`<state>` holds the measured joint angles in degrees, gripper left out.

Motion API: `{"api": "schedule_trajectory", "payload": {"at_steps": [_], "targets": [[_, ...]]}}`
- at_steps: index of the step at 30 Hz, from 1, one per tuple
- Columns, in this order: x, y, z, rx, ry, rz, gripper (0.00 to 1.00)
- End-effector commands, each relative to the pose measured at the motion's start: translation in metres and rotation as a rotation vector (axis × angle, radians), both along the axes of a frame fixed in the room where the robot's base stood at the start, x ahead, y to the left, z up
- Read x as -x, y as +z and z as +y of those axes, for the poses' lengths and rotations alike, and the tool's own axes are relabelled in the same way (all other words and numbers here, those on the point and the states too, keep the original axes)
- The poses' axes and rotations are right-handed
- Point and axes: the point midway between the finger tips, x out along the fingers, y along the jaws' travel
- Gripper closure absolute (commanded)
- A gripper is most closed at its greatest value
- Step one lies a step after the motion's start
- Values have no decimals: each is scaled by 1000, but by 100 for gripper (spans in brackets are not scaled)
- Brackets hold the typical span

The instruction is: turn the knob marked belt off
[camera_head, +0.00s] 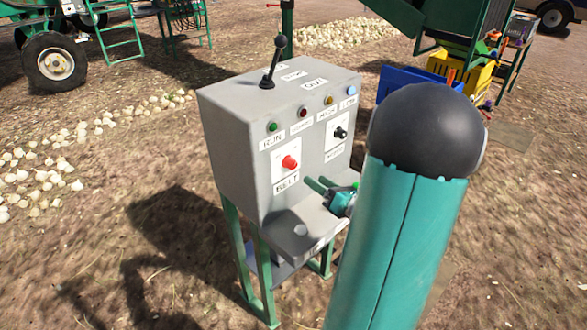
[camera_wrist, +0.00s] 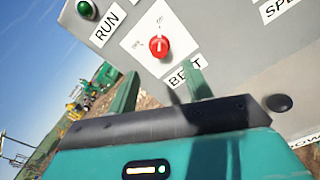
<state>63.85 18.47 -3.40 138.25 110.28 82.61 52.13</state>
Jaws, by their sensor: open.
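The red belt knob (camera_head: 290,162) sits on a white plate on the front of the grey control box (camera_head: 232,150), above a label reading BELT (camera_head: 286,182). In the wrist view the red knob (camera_wrist: 159,46) is above and between my two green fingers, on a white plate with small markings too blurred to read. My gripper (camera_head: 316,184) is open and empty, just below and right of the knob, apart from it. In the wrist view my gripper (camera_wrist: 162,88) shows its fingers spread, pointing toward the panel.
A green RUN light (camera_head: 273,127), other lights and a black knob (camera_head: 340,132) are on the same panel. A black lever (camera_head: 274,62) stands on top. A grey shelf (camera_head: 290,240) juts out below the panel. Onions lie on the ground at left.

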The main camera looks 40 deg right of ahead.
Motion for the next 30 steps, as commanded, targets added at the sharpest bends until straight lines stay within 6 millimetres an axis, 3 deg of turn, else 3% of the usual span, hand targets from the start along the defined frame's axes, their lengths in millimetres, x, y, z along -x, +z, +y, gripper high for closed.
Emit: {"api": "schedule_trajectory", "payload": {"at_steps": [6,12,18,25,26,30], "targets": [[-45,0,4,0,5,1,50],[-78,0,6,1,6,0,50],[-91,0,8,1,4,0,50],[-92,0,8,1,4,0,50],[-92,0,8,1,4,0,52],[-92,0,8,1,4,0,79]]}}
